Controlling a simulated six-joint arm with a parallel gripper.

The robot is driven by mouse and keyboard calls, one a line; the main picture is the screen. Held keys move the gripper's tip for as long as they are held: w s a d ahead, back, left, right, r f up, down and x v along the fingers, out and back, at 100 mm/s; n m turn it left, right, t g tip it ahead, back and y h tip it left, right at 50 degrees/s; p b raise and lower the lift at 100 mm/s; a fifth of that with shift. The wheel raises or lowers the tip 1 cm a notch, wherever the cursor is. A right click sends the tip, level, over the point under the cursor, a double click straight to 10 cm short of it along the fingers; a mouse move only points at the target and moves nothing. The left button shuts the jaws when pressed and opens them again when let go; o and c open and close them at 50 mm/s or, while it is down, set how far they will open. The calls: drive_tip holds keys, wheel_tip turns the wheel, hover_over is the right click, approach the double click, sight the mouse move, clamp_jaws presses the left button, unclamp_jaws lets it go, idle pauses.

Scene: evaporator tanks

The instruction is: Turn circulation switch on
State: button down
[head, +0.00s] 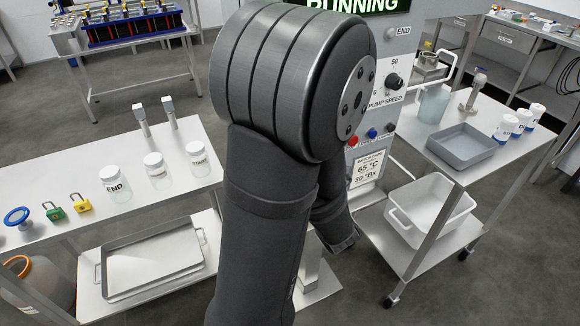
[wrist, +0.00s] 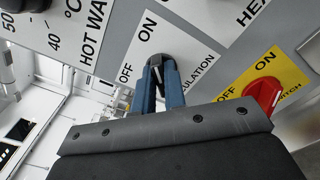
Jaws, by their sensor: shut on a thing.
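The circulation switch is a black knob (wrist: 157,63) on a white label with ON above, OFF at the lower left and part of the word CIRCULATION showing. My gripper (wrist: 162,82), with blue fingers, is shut on this knob in the wrist view. The fingers cover much of the knob, so I cannot tell exactly which way it points. In the head view my arm hides the switch.
A red switch (wrist: 262,96) on a yellow ON/OFF plate sits close to the right of my gripper. A hot water dial (wrist: 24,4) is at upper left. The panel display (head: 352,5) reads RUNNING. A pump speed knob (head: 393,80) is on the panel.

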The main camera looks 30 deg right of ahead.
idle(0.3)
drive_tip(key=c, duration=1.5)
unclamp_jaws()
drive_tip(key=s, duration=1.7)
drive_tip(key=shift+s, duration=0.2)
drive_tip(key=shift+w, duration=0.1)
drive_tip(key=shift+w, duration=6.5)
drive_tip(key=shift+s, duration=0.1)
drive_tip(key=w+n, duration=0.2)
drive_tip(key=n, duration=0.1)
drive_tip(key=w+n, duration=0.2)
drive_tip(key=n, duration=0.1)
drive_tip(key=shift+w+a, duration=0.15)
drive_tip(key=shift+w, duration=0.05)
